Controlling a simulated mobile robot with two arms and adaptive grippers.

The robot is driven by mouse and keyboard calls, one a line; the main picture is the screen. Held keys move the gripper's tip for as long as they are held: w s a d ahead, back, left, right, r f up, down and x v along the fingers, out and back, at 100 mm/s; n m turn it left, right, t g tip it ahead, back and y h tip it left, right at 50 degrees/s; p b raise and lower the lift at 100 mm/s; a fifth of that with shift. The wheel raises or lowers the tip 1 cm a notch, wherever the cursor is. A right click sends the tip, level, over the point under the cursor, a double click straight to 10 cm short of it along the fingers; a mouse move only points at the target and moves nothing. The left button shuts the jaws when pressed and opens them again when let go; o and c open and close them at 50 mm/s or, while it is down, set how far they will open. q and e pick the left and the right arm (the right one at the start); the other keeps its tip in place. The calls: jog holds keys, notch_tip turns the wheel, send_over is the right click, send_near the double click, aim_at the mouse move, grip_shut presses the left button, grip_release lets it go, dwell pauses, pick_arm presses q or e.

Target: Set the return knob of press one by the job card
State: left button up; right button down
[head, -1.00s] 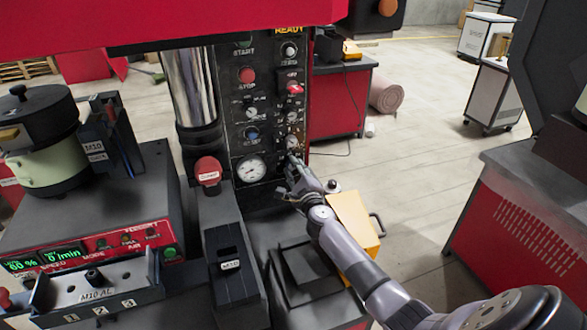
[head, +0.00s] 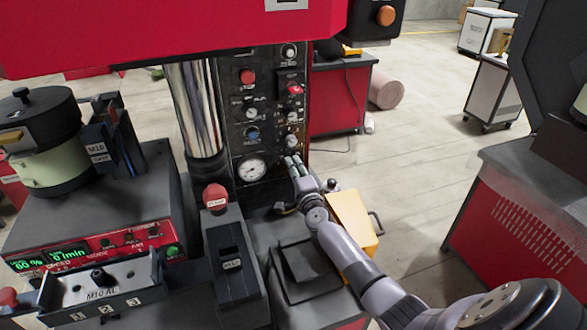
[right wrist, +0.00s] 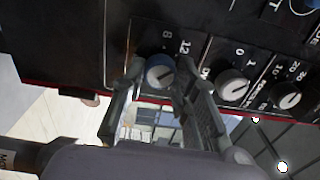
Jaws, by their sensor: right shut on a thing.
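The control panel (head: 272,110) of a red press stands at the centre of the head view, with a round gauge (head: 251,169) low on it. My right gripper (head: 293,163) is at the panel's lower right, below a grey knob (head: 291,141). In the right wrist view, my right gripper (right wrist: 157,80) is shut on a knob with a blue rim and grey face (right wrist: 160,74), one finger on each side. Its scale shows 8 and 12; its name is not readable. The head view hides this knob behind the fingers. My left gripper is out of view. No readable job card shows.
A red-topped post (head: 215,197) and a yellow box (head: 353,222) flank my right arm. The bowl feeder (head: 48,150) stands left. Open floor lies right.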

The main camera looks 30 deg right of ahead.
jog(key=shift+f, duration=0.1)
dwell(0.3)
jog(key=c, duration=1.2)
grip_release()
jog(key=shift+c, duration=0.2)
jog(key=v, duration=1.2)
jog(key=shift+a, duration=0.1)
